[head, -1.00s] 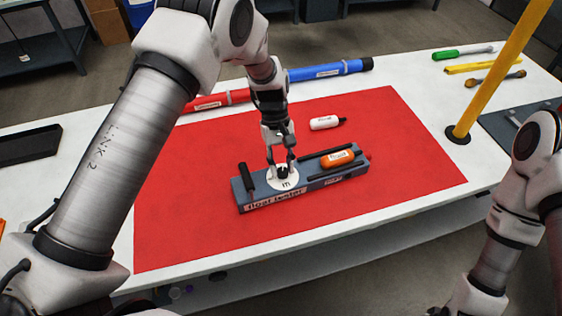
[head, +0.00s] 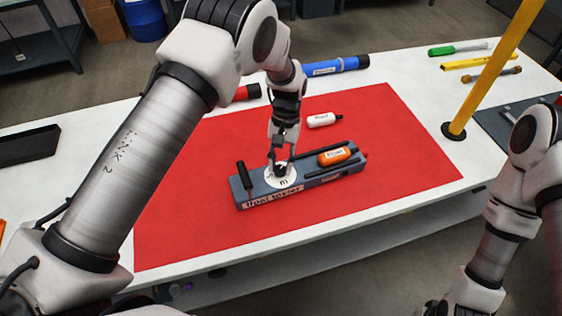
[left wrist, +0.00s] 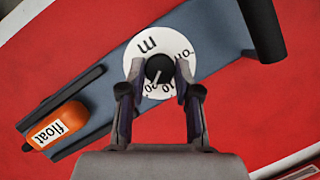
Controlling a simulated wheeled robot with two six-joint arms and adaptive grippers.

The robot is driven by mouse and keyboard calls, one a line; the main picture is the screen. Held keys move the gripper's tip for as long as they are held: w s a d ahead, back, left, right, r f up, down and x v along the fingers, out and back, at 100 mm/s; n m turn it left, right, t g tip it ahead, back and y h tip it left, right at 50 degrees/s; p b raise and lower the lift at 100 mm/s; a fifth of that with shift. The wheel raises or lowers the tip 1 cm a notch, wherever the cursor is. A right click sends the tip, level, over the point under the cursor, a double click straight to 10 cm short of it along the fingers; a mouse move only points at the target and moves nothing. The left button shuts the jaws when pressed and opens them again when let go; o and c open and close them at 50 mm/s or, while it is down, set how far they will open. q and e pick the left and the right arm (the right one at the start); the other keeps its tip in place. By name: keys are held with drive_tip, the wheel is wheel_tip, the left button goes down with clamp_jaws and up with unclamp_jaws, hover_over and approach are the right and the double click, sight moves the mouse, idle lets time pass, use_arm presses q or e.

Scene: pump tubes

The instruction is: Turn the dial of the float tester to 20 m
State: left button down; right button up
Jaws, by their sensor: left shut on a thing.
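The float tester (head: 322,177), a long blue-grey box, lies on the red mat. Its dial (head: 292,182) is a white disc with black marks near the box's left part; it also shows in the left wrist view (left wrist: 133,66). My left gripper (head: 281,167) is over the dial, its fingers (left wrist: 158,76) shut on the black knob (left wrist: 158,68) at the centre. In the left wrist view an "m" is at upper left and numbers lie on the lower side between the fingers, partly covered. The knob's mark appears to point down towards these numbers; the exact reading is hard to tell.
An orange float (head: 337,156) rests on the tester and a black upright handle (head: 244,178) stands at its left end. A white float (head: 321,120) lies behind. A yellow post (head: 485,80) stands at right. The red mat's front is clear.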

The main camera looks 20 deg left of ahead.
use_arm(q)
drive_tip(key=shift+f, duration=0.1)
drive_tip(key=c, duration=0.8)
unclamp_jaws()
drive_tip(key=v, duration=1.2)
